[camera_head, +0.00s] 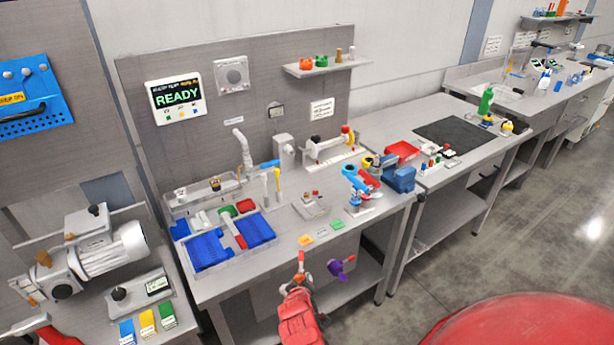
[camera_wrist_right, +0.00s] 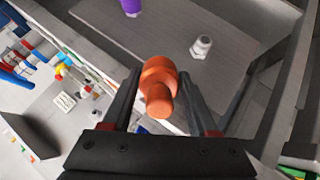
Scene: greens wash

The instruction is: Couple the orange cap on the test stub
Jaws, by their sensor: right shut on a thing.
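My right gripper (camera_head: 299,270) is in front of the near edge of the middle bench, low down. It is shut on the orange cap (camera_head: 300,256). In the right wrist view the cap (camera_wrist_right: 158,82) sits between the two dark fingers (camera_wrist_right: 160,103). A pale fitting with a hex collar (camera_wrist_right: 202,46), which looks like the test stub, stands on a grey panel beyond the cap and to its right. The cap and the fitting are apart. I cannot make the fitting out in the head view.
A purple part (camera_head: 342,266) juts out at the bench front, right of my gripper; it also shows in the right wrist view (camera_wrist_right: 131,6). A motor (camera_head: 100,248) stands at left.

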